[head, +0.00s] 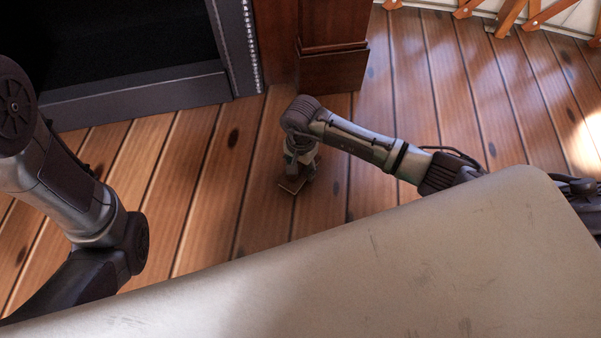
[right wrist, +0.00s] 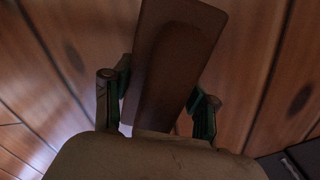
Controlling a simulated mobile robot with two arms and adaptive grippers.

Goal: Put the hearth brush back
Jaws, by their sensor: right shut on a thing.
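The hearth brush (right wrist: 178,55) shows in the right wrist view as a flat brown wooden piece, tilted between my right gripper's fingers (right wrist: 158,100). My right gripper is shut on it. In the head view my right gripper (head: 298,168) points down over the floorboards, in front of the wooden post base. A small pale-edged part (head: 291,186) shows below it, perhaps the brush. The gripper and arm hide most of it, and I cannot tell whether it touches the floor. My left arm is at the left of the head view; its gripper is out of view.
A dark fireplace surround (head: 140,95) with a black opening stands at the upper left. A reddish wooden post base (head: 333,72) stands beside it, just behind my right arm. Wall lattice (head: 510,15) runs along the upper right. The plank floor (head: 210,190) between is clear.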

